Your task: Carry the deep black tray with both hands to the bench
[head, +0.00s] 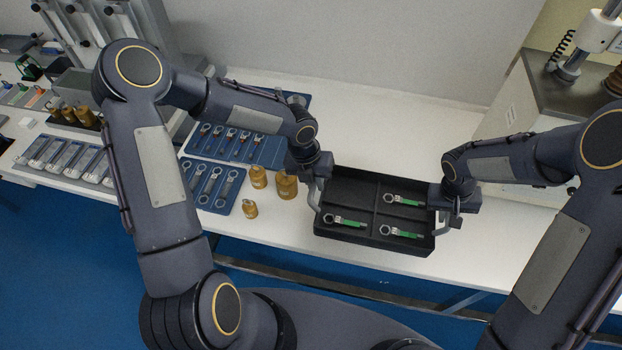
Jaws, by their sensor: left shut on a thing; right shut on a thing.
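The deep black tray (345,184) is at the middle of the head view, over the white bench (380,120) near its front edge. I cannot tell whether it rests on the bench or hangs just above it. It has dividers and holds three green-handled wrenches (405,200). My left gripper (314,192) is shut on the handle at the tray's left end. My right gripper (445,222) is shut on the handle at its right end. The fingertips are partly hidden by the wrists.
Brass weights (286,184) stand just left of the tray. Blue mats (212,186) with wrenches lie further left. A grey machine (562,95) stands at the right. The bench behind the tray is clear. Blue floor (60,260) lies in front.

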